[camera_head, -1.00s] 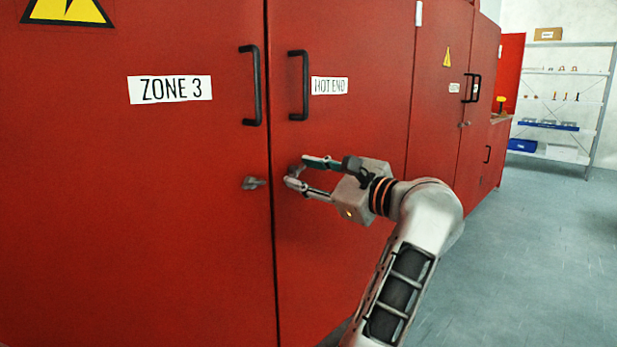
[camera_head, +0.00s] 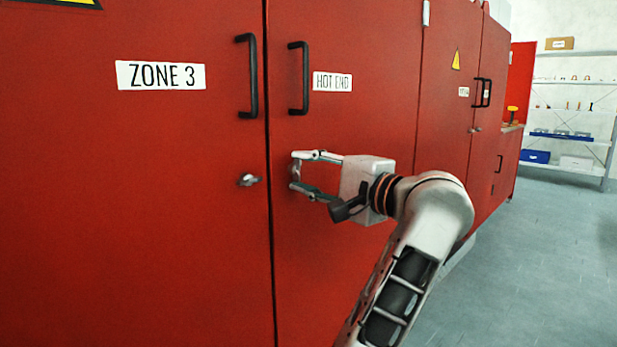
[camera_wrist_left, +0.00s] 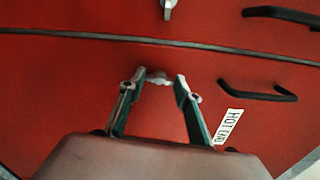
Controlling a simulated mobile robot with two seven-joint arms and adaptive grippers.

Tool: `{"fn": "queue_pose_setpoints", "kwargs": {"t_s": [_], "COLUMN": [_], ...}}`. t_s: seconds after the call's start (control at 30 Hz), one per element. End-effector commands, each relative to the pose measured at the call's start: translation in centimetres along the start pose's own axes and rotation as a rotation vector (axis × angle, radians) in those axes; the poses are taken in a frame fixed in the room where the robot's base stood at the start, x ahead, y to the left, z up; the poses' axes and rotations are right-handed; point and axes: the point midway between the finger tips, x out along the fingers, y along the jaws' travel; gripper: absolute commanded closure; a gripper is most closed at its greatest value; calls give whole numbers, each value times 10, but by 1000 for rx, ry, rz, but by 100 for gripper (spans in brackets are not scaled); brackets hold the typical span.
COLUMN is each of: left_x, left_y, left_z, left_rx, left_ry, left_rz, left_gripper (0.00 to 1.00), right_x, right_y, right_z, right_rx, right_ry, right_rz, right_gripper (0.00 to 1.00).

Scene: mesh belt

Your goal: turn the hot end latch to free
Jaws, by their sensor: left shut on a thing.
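The hot end latch (camera_head: 294,172) is a small grey metal handle on the red door, below the door's black pull handle and near the seam. My left gripper (camera_head: 293,171) is shut on it, with one fingertip above and one below. In the left wrist view the latch (camera_wrist_left: 158,79) sits between the two fingertips (camera_wrist_left: 160,77) and appears to lie roughly along the door seam. The fingertips partly hide it in the head view. The HOT END label (camera_head: 332,82) is on the same door. My right gripper is not in view.
The ZONE 3 door (camera_head: 180,270) is to the left, with its own latch (camera_head: 249,180) close to my gripper. Black pull handles (camera_head: 299,78) stick out above. More red cabinets and a shelf rack (camera_head: 573,110) stand at the right. The grey floor (camera_head: 540,260) there is clear.

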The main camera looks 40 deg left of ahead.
Motion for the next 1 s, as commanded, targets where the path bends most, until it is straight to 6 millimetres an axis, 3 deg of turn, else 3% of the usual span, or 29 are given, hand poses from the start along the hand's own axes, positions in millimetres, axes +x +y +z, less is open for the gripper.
{"fn": "queue_pose_setpoints", "kwargs": {"t_s": [0.3,0.8,0.83,0.9,1.0], "left_x": [0,0,0,0,0], "left_y": [1,-1,-1,-1,-1], "left_z": [0,0,0,0,0], "left_rx": [-107,-127,-127,-126,-126], "left_ry": [0,-1,-1,-1,0], "left_rz": [0,0,0,0,0], "left_gripper": [88,88,64,50,50], "right_x": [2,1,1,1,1], "right_y": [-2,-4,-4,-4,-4], "right_z": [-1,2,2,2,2], "right_rx": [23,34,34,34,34], "right_ry": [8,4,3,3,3], "right_rz": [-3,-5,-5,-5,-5], "right_gripper": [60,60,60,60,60]}}
